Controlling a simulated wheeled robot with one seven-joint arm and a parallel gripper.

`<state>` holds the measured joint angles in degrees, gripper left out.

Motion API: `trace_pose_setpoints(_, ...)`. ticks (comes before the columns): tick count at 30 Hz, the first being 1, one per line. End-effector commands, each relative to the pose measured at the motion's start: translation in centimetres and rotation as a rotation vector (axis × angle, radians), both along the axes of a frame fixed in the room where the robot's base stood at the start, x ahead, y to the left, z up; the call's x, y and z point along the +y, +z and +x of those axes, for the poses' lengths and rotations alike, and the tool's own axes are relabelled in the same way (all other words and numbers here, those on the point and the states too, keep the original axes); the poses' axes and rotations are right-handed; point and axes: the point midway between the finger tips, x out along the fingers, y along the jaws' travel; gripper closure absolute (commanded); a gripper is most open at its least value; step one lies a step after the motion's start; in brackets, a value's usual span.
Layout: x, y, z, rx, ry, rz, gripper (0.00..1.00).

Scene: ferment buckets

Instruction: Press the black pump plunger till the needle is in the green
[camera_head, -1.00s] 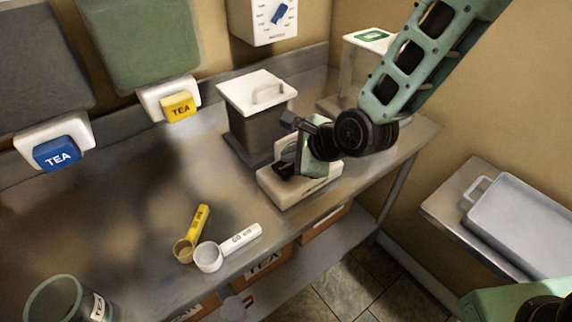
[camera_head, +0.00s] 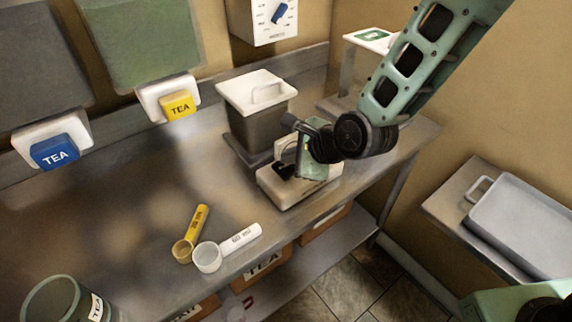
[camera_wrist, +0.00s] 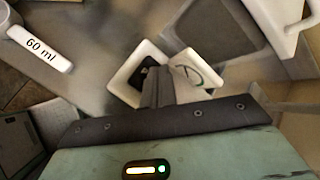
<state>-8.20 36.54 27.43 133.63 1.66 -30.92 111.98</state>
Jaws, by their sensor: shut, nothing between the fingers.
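The pump's white base (camera_head: 290,196) stands near the front edge of the steel counter, and it also shows in the wrist view (camera_wrist: 127,80). The black plunger (camera_wrist: 148,68) sits on the base, partly hidden by my fingers. The gauge (camera_wrist: 195,72) is a white plate with a green arc, right of the plunger in the wrist view; I cannot read its needle. My gripper (camera_wrist: 157,75) is shut and empty, pointing down at the plunger. I cannot tell whether the fingertips touch it. In the head view my gripper (camera_head: 300,170) partly covers the pump.
A grey bin with a white handled lid (camera_head: 257,92) stands just behind the pump. A yellow scoop (camera_head: 198,222) and a white scoop (camera_head: 238,238) lie to the left. A metal tray (camera_head: 525,225) is on a side shelf at right. The counter's left middle is clear.

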Motion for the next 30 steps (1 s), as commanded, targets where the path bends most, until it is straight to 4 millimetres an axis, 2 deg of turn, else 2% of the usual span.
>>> trace_pose_setpoints(30, 0.0, -1.1, 0.0, 0.001, 0.000, -0.001, 1.00)
